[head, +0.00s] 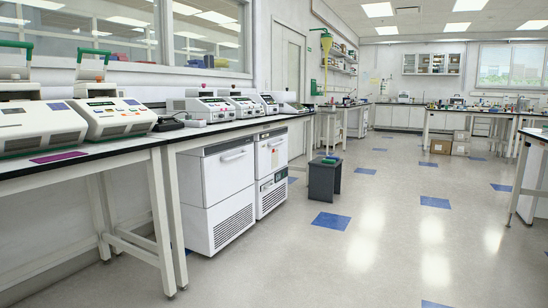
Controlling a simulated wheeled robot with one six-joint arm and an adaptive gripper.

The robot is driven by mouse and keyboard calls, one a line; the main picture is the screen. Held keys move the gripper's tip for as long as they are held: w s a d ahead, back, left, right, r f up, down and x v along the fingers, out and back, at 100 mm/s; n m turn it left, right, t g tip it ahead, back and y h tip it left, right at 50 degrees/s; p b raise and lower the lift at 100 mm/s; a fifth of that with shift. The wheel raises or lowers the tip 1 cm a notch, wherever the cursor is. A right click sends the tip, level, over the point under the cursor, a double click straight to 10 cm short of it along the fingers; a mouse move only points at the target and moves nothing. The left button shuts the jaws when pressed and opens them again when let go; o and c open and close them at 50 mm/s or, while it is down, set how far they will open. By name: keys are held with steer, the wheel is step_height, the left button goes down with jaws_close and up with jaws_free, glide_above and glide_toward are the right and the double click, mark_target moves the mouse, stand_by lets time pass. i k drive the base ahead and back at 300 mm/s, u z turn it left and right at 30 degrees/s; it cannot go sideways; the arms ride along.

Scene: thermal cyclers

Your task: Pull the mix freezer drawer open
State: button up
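Two white under-bench units with handles stand side by side below the left bench. The nearer unit (229,185) has a plain upper front with a bar handle (233,156) and a vent grille low down. The farther unit (271,170) has a handle near its top, small labels on its front and a grille at its base. Both fronts look closed. I cannot tell which of them is the mix freezer, as no label is readable. My gripper is not in this view.
Thermal cyclers (105,117) stand on the near left bench, with smaller devices (207,107) above the units. A dark stool (325,180) with small coloured items stands beyond the units. A bench edge (530,180) shows at right. The floor (330,255) in front is clear.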

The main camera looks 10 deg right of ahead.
mark_target(272, 154)
steer(key=u, duration=0.15)
steer(key=i, duration=3.6)
steer(key=z, duration=0.6)
steer(key=i, duration=2.4)
steer(key=z, duration=0.35)
